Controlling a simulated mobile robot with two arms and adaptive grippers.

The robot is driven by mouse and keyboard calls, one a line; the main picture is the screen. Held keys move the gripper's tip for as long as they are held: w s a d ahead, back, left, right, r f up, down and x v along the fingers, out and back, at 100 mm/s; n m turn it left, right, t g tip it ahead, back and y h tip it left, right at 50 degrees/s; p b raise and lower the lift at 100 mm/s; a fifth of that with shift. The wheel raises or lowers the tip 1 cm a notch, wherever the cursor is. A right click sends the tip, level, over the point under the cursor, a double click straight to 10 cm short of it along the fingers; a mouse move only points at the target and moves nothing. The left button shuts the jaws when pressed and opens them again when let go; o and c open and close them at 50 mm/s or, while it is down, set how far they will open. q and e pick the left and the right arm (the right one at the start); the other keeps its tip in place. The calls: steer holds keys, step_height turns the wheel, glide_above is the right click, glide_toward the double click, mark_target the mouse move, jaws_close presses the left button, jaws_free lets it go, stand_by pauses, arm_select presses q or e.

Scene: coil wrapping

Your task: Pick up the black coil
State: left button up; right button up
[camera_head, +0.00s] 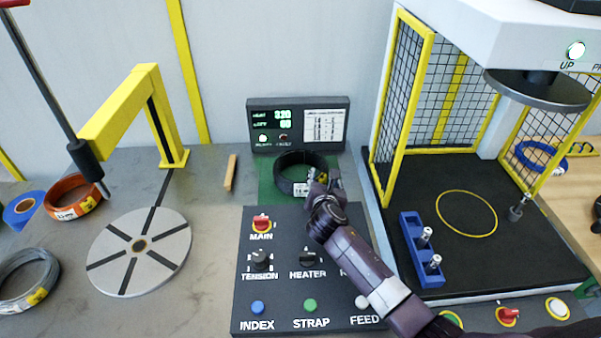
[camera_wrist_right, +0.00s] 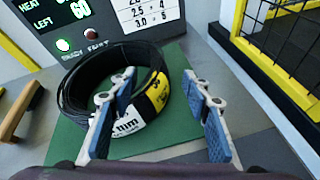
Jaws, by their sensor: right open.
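The black coil (camera_head: 290,172) lies on a green mat (camera_head: 268,190) in front of the display box, in the head view. In the right wrist view the black coil (camera_wrist_right: 90,82) carries a white and yellow label. My right gripper (camera_head: 325,183) is at the coil's right side in the head view. In the wrist view its two blue-padded fingers (camera_wrist_right: 160,118) are apart, with the coil's near rim and label beyond and between them. I cannot tell whether a finger touches the coil. My left gripper does not show.
A control panel (camera_head: 283,283) with knobs and buttons stands in front of the mat. A display box (camera_head: 298,125) stands behind it. A yellow-framed mesh cage (camera_head: 408,110) is at right. An orange coil (camera_head: 73,197), a grey coil (camera_head: 27,280) and a slotted disc (camera_head: 110,268) are at left.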

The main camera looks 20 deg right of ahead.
mark_target(324, 173)
steer(key=shift+w+d, duration=0.15)
steer(key=shift+w, duration=0.3)
steer(key=shift+x, duration=1.95)
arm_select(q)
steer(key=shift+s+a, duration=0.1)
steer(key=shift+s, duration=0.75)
arm_select(e)
steer(key=shift+s, duration=0.1)
steer(key=shift+c, duration=0.2)
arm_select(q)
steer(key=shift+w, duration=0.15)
arm_select(e)
steer(key=shift+f, duration=0.1)
jaws_close()
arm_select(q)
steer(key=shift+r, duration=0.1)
arm_select(e)
steer(key=shift+r, duration=0.35)
